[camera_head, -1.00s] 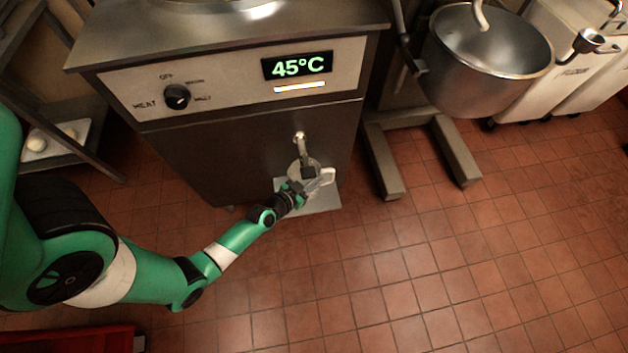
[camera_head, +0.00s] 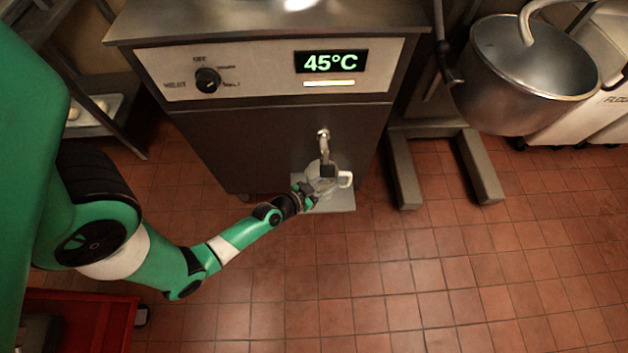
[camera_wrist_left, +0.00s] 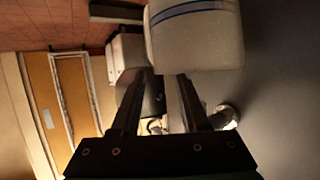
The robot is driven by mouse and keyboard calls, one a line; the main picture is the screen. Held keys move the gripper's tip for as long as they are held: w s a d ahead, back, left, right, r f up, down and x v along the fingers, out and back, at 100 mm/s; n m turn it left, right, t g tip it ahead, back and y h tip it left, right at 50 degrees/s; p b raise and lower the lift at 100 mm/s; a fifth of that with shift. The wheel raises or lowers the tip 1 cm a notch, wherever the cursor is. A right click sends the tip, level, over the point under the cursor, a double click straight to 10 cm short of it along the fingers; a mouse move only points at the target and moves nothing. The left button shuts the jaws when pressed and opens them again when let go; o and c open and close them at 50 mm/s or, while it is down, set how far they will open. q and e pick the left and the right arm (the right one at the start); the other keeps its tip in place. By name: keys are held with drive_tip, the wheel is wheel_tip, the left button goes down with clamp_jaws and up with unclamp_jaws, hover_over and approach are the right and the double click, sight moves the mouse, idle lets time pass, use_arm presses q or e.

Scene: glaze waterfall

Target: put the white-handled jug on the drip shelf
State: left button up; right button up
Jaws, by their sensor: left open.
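The white-handled jug (camera_head: 326,180) stands upright on the drip shelf (camera_head: 338,207), beneath the spout of the machine. Its white handle (camera_head: 346,179) points to the right. My left gripper (camera_head: 309,190) is open, close at the jug's left front side and partly in front of it. In the left wrist view, a pale rounded body with a blue stripe (camera_wrist_left: 198,38), apparently the jug, lies just beyond the tips of my open left gripper (camera_wrist_left: 160,82). Whether the fingers touch it I cannot tell. My right gripper is not in view.
The machine (camera_head: 270,130) with its 45°C display stands right behind the shelf, its spout (camera_head: 323,140) above the jug. A mixer with a steel bowl (camera_head: 530,75) stands at right. A red box (camera_head: 80,310) is at lower left. The tiled floor in front is clear.

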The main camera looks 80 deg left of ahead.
use_arm(q)
drive_tip(key=v, duration=0.9)
drive_tip(key=shift+s+b, duration=0.25)
drive_tip(key=shift+b, duration=0.15)
drive_tip(key=shift+r, duration=0.1)
